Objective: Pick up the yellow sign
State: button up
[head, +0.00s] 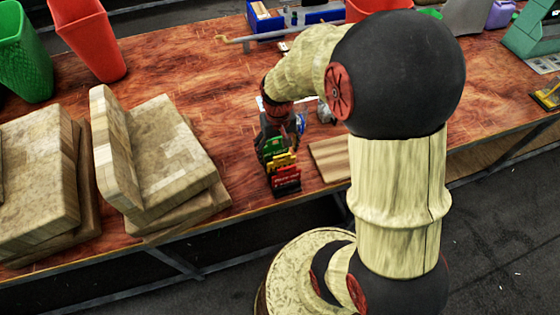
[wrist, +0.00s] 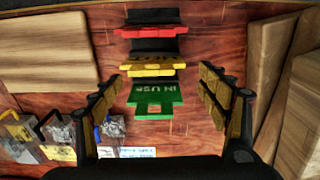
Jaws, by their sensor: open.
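The yellow sign (wrist: 153,70) stands between a green sign (wrist: 155,95) marked "IN USE" and a red sign (wrist: 150,31) in the wrist view. All three have dark bases and form a row on the table. In the head view the yellow sign (head: 283,160) is near the table's front edge, with the red sign (head: 287,178) in front and the green sign (head: 270,148) behind. My gripper (wrist: 161,78) is open and empty, its fingers at either side of the green and yellow signs. I cannot tell how far above them it is.
Stacked stone-like slabs (head: 165,150) lie left of the signs, and a wooden board (head: 330,158) lies to the right. Small labelled bags (wrist: 40,135) lie at the lower left of the wrist view. Red and green bins (head: 88,40) stand further left.

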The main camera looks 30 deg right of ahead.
aim_at(281, 166)
jog(key=o, duration=0.5)
jog(key=f, duration=0.4)
jog(key=shift+s+d+f+b, duration=0.1)
jog(key=shift+d+f+b, duration=0.05)
jog(key=shift+d+b, duration=0.25)
jog(key=shift+s+d+f+b, duration=0.1)
jog(key=shift+f+b, duration=0.35)
jog(key=shift+f, duration=0.9)
jog(key=shift+d+f+b, duration=0.1)
jog(key=shift+f+b, duration=0.35)
jog(key=shift+f, duration=0.85)
jog(key=shift+a, duration=0.1)
jog(key=shift+c, duration=0.9)
jog(key=c, duration=1.1)
